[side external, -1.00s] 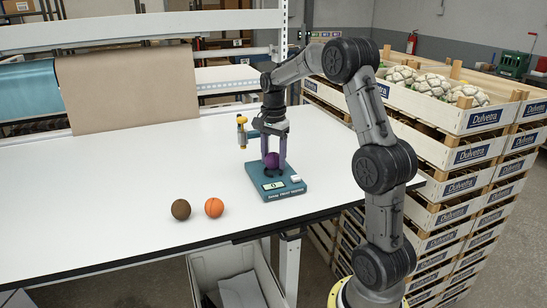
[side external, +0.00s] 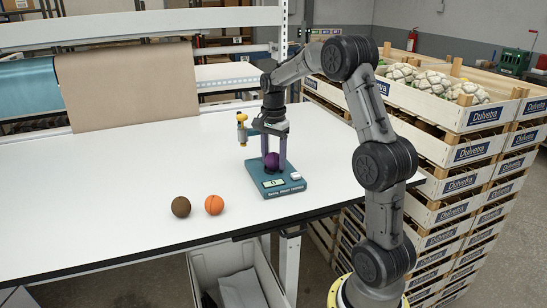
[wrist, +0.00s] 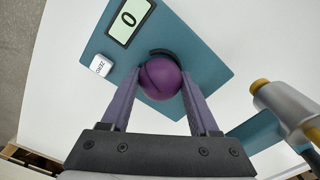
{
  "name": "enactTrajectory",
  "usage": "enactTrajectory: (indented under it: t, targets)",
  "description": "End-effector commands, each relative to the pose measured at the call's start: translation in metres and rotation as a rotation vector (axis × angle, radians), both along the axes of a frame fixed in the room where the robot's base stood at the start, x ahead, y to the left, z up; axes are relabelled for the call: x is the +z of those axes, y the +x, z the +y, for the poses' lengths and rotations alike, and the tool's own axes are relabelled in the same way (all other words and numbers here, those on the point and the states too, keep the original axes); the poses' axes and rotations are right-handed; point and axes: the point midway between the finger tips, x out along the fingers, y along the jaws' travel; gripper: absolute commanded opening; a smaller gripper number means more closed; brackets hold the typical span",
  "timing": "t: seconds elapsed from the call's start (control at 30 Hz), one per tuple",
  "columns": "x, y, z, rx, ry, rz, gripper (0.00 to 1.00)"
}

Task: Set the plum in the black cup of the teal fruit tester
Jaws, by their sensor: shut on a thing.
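The purple plum (side external: 272,160) is between the fingers of my gripper (side external: 273,155), which is shut on it. In the wrist view the plum (wrist: 160,78) sits between both fingertips, over the black cup (wrist: 178,54), whose dark rim shows along one side. I cannot tell whether the plum touches the cup's bottom. The teal fruit tester (side external: 279,188) stands on the white table, with a display reading 0 (wrist: 129,20) and a white button marked ZERO (wrist: 101,65).
A brown round fruit (side external: 181,207) and an orange (side external: 214,205) lie on the table (side external: 120,190) left of the tester. The tester's grey and yellow probe (wrist: 285,105) stands close beside my gripper. Stacked crates (side external: 465,150) are at the right. The left table is clear.

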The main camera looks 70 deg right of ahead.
Motion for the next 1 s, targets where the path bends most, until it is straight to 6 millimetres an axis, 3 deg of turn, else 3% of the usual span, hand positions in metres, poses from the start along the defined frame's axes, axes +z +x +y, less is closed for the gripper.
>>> enactTrajectory:
  t: [0.8,0.83,1.0]
  targets:
    - [-0.0027,0.0002,-0.0001,0.000,0.000,-0.001,0.05]
    - [-0.0027,0.0001,-0.0001,0.000,0.000,-0.001,0.63]
    - [-0.0027,0.0001,-0.0001,0.000,0.000,-0.001,0.94]
